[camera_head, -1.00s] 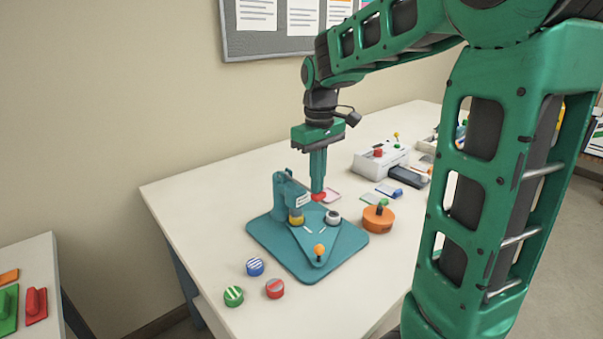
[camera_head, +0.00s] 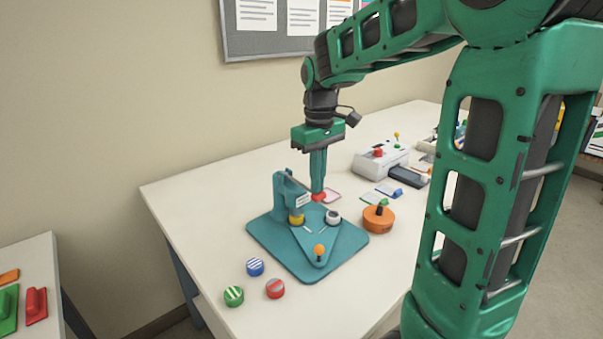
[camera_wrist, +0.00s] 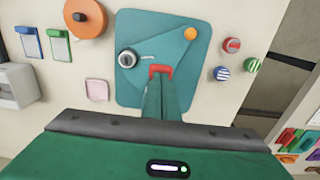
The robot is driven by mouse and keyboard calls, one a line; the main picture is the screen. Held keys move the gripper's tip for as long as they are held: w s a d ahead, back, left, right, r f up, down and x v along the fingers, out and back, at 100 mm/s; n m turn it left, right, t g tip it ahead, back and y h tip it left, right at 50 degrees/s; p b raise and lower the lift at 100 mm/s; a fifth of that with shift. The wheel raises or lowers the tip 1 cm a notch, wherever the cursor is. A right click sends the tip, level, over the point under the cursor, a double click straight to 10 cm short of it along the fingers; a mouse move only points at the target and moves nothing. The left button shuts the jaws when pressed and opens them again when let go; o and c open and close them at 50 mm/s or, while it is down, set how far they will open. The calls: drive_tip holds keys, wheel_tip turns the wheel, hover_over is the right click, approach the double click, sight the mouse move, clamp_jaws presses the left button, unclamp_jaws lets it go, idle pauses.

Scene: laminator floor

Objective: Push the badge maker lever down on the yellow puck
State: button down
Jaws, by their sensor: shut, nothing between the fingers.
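The badge maker (camera_head: 345,243) has a teal base plate and an upright press column at its back left on the table. A yellow puck (camera_head: 297,219) sits under the press head. A grey-white round die (camera_head: 333,217) is to its right, also seen in the wrist view (camera_wrist: 127,59). The lever's red grip (camera_head: 319,197) shows right at my fingertips, and in the wrist view (camera_wrist: 160,70). My gripper (camera_head: 318,189) is shut, points down and holds nothing. Its tips are at the red grip, seemingly touching it. The wrist view hides the yellow puck behind my fingers.
An orange knob (camera_head: 319,249) stands at the plate's front. Striped pucks in blue (camera_head: 255,267), green (camera_head: 233,296) and red (camera_head: 275,288) lie in front. An orange round tool (camera_head: 378,219) and a white machine (camera_head: 381,162) stand to the right.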

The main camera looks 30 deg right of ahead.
wheel_tip(320, 180, up, 9)
drive_tip(key=shift+r, duration=0.2)
idle(1.1)
idle(0.4)
drive_tip(key=s+d+f+m, duration=0.1)
drive_tip(key=s+f+m, duration=0.2)
drive_tip(key=s+f, duration=0.2)
drive_tip(key=s+d+f+m, duration=0.1)
drive_tip(key=s+f, duration=0.4)
drive_tip(key=s, duration=0.6)
drive_tip(key=s+d+f+m, duration=0.1)
drive_tip(key=s+f+m, duration=0.3)
drive_tip(key=s, duration=0.5)
drive_tip(key=shift+d+f+m, duration=0.15)
drive_tip(key=shift+f+m, duration=0.15)
drive_tip(key=shift+f, duration=0.55)
drive_tip(key=shift+w+f, duration=0.2)
drive_tip(key=shift+w, duration=0.45)
